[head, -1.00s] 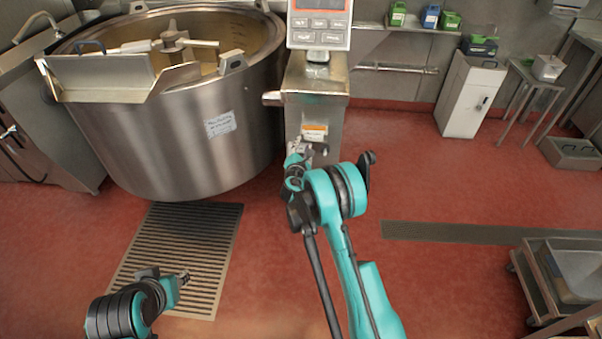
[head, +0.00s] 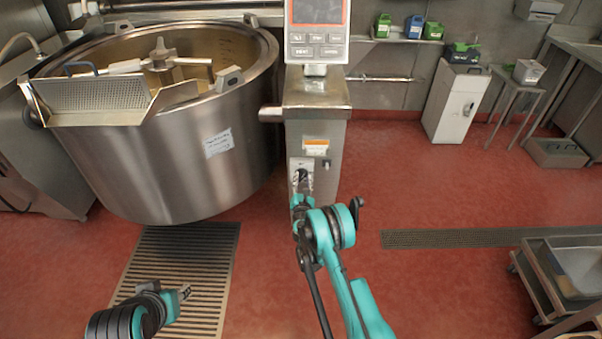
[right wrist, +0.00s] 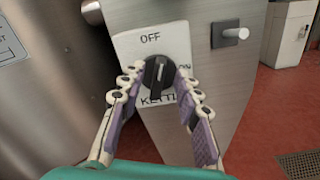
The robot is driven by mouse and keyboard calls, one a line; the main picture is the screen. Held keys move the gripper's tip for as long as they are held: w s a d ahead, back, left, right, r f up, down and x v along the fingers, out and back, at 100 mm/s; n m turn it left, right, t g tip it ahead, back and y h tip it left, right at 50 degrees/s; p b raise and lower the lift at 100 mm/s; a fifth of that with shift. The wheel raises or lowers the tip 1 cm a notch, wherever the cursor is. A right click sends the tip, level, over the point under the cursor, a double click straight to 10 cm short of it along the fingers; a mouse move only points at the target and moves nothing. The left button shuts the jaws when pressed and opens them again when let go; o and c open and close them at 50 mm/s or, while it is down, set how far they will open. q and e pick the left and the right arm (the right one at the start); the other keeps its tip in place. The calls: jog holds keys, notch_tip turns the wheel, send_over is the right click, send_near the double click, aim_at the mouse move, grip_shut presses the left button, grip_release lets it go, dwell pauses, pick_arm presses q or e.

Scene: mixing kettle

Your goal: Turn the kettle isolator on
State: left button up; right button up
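The kettle isolator is a black rotary knob (right wrist: 158,76) on a white plate (right wrist: 150,48) marked OFF at the top, ON at the right and KETTLE below. Its grip bar stands roughly upright, towards OFF. The plate shows small on the steel pedestal (head: 318,108) in the head view. My right gripper (right wrist: 160,77) is open, with one finger on each side of the knob and the fingertips close to it; contact is unclear. The right gripper also shows in front of the plate in the head view (head: 301,181). My left gripper (head: 183,292) is low over the floor grate, away from the pedestal.
The large steel kettle (head: 175,165) stands left of the pedestal. A metal peg (right wrist: 236,34) sticks out right of the plate. A control panel (head: 318,30) tops the pedestal.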

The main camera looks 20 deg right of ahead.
jog(key=shift+w+d, duration=0.15)
jog(key=shift+w, duration=0.3)
jog(key=shift+s+r, duration=0.15)
jog(key=shift+c, duration=0.7)
grip_shut()
pick_arm(q)
jog(key=shift+w, duration=0.3)
pick_arm(e)
jog(key=shift+m, duration=0.3)
jog(key=m, duration=0.8)
jog(key=f+m, duration=0.1)
jog(key=m, duration=0.3)
jog(key=shift+d+f+m, duration=0.1)
jog(key=shift+d+m, duration=0.2)
jog(key=shift+d, duration=0.05)
